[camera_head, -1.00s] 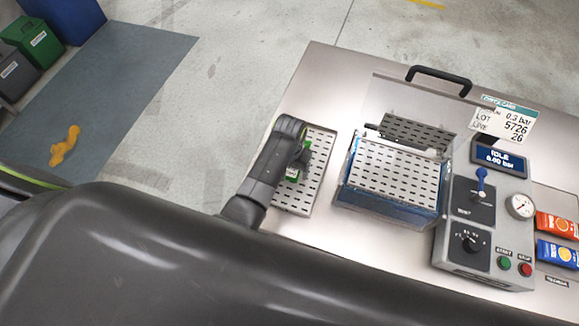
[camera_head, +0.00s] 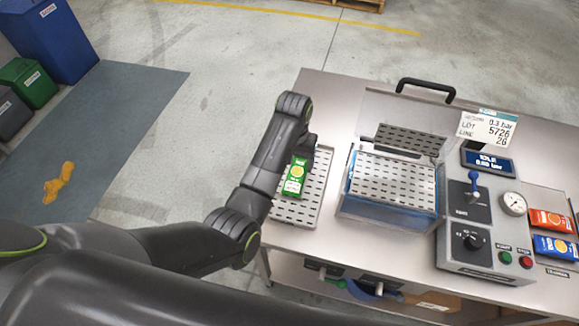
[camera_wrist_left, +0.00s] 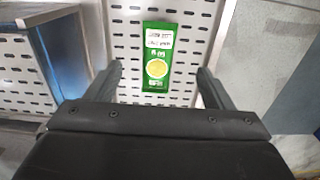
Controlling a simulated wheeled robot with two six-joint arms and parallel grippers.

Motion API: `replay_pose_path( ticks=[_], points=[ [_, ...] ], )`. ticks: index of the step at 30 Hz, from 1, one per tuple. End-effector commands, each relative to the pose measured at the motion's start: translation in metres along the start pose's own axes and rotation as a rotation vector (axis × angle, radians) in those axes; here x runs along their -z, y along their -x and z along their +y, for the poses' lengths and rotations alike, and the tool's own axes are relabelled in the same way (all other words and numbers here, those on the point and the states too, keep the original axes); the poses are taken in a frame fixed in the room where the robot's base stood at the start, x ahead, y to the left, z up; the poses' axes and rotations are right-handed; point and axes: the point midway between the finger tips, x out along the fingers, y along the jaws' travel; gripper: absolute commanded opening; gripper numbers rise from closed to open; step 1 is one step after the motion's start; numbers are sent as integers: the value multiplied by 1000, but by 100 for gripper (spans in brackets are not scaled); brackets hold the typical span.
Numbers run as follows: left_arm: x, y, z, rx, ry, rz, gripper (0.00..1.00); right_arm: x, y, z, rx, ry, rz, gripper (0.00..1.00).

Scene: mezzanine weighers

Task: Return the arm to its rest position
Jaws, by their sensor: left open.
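My left arm comes in from the left in the head view, and its gripper (camera_head: 303,150) is over the small perforated tray at the left of the steel bench. In the left wrist view the left gripper (camera_wrist_left: 160,85) is open, with its two fingers apart. A green packet with a yellow round picture (camera_head: 295,177) lies on the perforated tray (camera_head: 316,190). The packet (camera_wrist_left: 159,57) also shows in the wrist view, between and beyond the fingertips, with gaps on both sides. My right gripper is not in view.
A blue-sided chamber (camera_head: 385,212) with a perforated top stands right of the tray. A control box (camera_head: 487,225) with gauge and knobs is further right, beside an orange packet (camera_head: 549,221) and a blue packet (camera_head: 555,247). Bins stand at the far left over open floor.

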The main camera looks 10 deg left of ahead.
Motion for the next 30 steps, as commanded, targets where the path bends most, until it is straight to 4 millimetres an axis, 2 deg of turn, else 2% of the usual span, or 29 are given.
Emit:
replay_pose_path(
  ticks=[3,13,17,20,23,27,30],
  points=[
    [0,0,0,0,0,-1,76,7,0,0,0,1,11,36],
    [-1,-1,-1,0,1,0,76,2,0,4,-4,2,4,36],
    [-11,-10,-12,-4,18,9,76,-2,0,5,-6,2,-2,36],
    [-31,-24,-33,-7,49,30,76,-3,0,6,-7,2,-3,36],
    [-61,-38,-61,-7,87,65,76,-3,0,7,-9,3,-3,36],
    [-110,-50,-99,10,128,119,76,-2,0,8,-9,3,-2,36],
    [-148,-52,-122,30,147,156,76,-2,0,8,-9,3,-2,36]
  ],
)
